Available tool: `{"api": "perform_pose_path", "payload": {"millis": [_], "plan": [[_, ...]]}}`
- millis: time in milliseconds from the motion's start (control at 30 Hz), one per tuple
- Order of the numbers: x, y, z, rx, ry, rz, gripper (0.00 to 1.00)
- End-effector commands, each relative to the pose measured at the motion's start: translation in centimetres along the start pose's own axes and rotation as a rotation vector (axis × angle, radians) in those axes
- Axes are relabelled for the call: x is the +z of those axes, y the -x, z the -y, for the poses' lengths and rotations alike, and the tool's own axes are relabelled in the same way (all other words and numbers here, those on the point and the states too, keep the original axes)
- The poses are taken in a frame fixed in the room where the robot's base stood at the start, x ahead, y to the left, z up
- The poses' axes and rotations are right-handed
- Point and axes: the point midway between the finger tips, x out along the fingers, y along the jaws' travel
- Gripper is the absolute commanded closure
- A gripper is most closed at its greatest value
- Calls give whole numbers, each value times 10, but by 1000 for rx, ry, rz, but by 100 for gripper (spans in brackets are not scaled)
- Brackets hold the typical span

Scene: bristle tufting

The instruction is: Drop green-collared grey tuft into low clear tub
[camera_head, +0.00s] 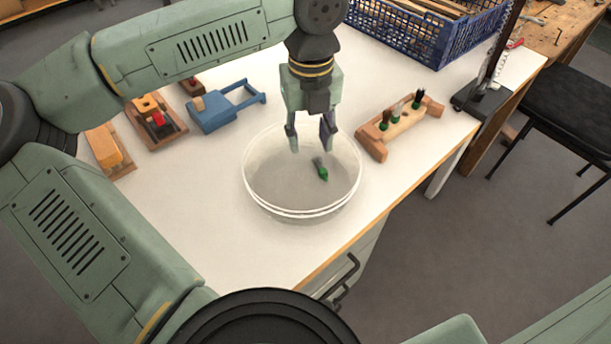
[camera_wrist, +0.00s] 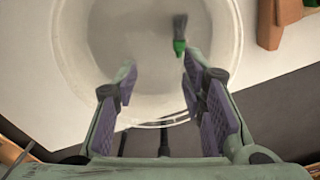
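The low clear tub (camera_head: 252,192) stands on the white table near its front edge. The green-collared grey tuft (camera_head: 321,170) lies inside the tub, toward its right side. It also shows in the wrist view (camera_wrist: 179,36), grey bristles pointing away and green collar nearer my gripper. My gripper (camera_head: 311,144) is above the tub, pointing down, with its fingers apart and nothing between them. In the wrist view my gripper (camera_wrist: 158,85) is open over the near part of the tub (camera_wrist: 62,50), and the tuft is apart from the fingers.
A wooden block (camera_head: 372,146) holding several dark tufts stands right of the tub. A blue tool (camera_head: 217,112) and wooden pieces (camera_head: 157,127) lie to the left. A blue crate (camera_head: 405,35) stands at the back right. The table is clear at front left.

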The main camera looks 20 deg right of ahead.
Motion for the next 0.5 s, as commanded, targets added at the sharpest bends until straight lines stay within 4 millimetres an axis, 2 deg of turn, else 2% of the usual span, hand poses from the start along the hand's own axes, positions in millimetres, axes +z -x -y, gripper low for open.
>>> {"api": "perform_pose_path", "payload": {"millis": [100,300,500], "plan": [[1,27,0,0,1,5,62],[1,68,0,1,1,4,62],[0,93,0,0,1,2,62]]}}
